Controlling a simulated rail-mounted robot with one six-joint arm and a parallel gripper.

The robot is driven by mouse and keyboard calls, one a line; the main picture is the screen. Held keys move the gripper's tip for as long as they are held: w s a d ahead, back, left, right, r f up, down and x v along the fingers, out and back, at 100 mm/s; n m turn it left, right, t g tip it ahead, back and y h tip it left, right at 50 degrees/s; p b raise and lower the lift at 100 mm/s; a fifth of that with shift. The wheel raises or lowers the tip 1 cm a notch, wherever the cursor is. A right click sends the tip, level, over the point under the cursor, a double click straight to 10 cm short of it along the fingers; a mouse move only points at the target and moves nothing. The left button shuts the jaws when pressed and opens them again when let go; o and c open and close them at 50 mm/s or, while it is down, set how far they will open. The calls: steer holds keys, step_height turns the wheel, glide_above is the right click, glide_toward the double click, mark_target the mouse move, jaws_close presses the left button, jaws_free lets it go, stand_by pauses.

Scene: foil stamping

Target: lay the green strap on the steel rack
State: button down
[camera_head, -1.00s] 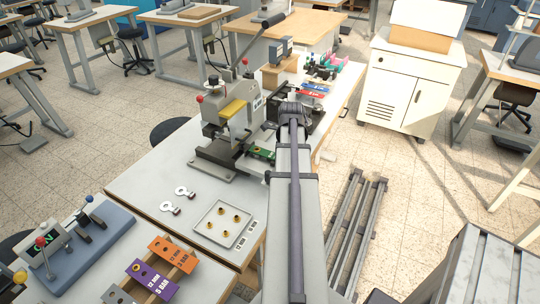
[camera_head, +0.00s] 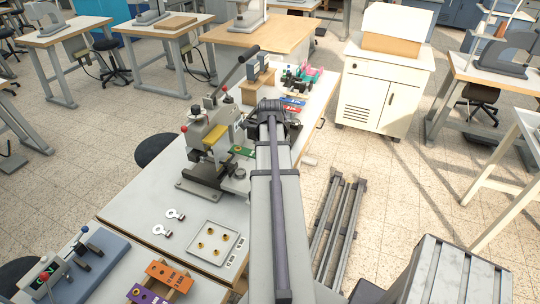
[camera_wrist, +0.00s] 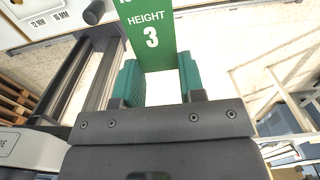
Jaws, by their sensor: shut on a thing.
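My gripper (camera_wrist: 158,80) is shut on the green strap (camera_wrist: 152,40), with one teal finger on each side. The strap reads "HEIGHT 3" and runs out of the top of the wrist view. In the head view, one end of the green strap (camera_head: 242,151) shows left of my arm, next to the stamping press; my arm hides the gripper. A blue strap (camera_head: 293,101) and a red strap (camera_head: 290,108) lie farther along the bench, beyond my wrist. What holds them is mostly hidden, and I cannot make out a steel rack for certain.
The stamping press (camera_head: 207,145) with its long lever stands left of the strap. A tray (camera_head: 213,243) with brass pieces is nearer. Orange (camera_head: 170,275) and purple (camera_head: 146,294) straps sit at the lower left. Grey rails (camera_head: 337,230) lie on the floor.

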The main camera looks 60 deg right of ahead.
steer(key=shift+r+p, duration=1.45)
steer(key=shift+p, duration=0.05)
step_height(320, 180, up, 3)
steer(key=p, duration=0.3)
steer(key=shift+r, duration=0.1)
